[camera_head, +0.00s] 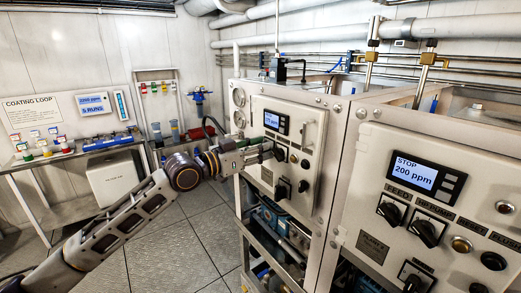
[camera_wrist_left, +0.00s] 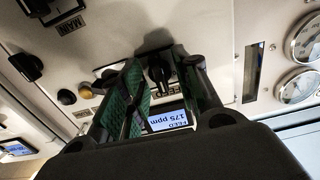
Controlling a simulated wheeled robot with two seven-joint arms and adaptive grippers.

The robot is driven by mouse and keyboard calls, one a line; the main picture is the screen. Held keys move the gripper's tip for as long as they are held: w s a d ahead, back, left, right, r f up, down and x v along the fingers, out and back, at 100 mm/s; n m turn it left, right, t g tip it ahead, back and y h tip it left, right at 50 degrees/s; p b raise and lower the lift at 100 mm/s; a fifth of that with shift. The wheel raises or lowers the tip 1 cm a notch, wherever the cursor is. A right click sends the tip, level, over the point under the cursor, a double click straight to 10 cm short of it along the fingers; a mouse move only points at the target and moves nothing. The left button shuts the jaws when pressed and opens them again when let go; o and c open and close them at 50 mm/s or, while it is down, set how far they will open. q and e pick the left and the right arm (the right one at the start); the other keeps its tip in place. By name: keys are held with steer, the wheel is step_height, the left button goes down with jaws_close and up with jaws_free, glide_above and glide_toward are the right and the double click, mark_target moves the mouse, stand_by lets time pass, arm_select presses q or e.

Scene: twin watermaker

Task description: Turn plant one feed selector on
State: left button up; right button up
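The plant panel at the middle (camera_head: 291,117) has a small display, dark knobs and buttons. My left gripper (camera_head: 268,153) reaches it from the left, just below the display. In the left wrist view a black selector knob (camera_wrist_left: 159,72) shows between the two fingers of my left gripper (camera_wrist_left: 160,80), which stand apart on either side of it. I cannot tell whether a finger touches it. The display (camera_wrist_left: 166,120) appears upside down there and reads FEED 175 ppm. The knob's on or off setting is not readable. My right gripper is not in view.
A second panel (camera_head: 432,205) at the right reads STOP 200 ppm and has several knobs and buttons. Pressure gauges (camera_wrist_left: 300,86) sit beside the middle panel. Pipes (camera_head: 300,25) run above. A bench with coloured items (camera_head: 70,158) stands at the left. Floor (camera_head: 170,250) is clear.

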arm_select(q)
steer(key=v, duration=1.1)
steer(key=shift+s+a, duration=0.15)
steer(key=shift+a, duration=0.1)
stand_by(0.3)
stand_by(0.5)
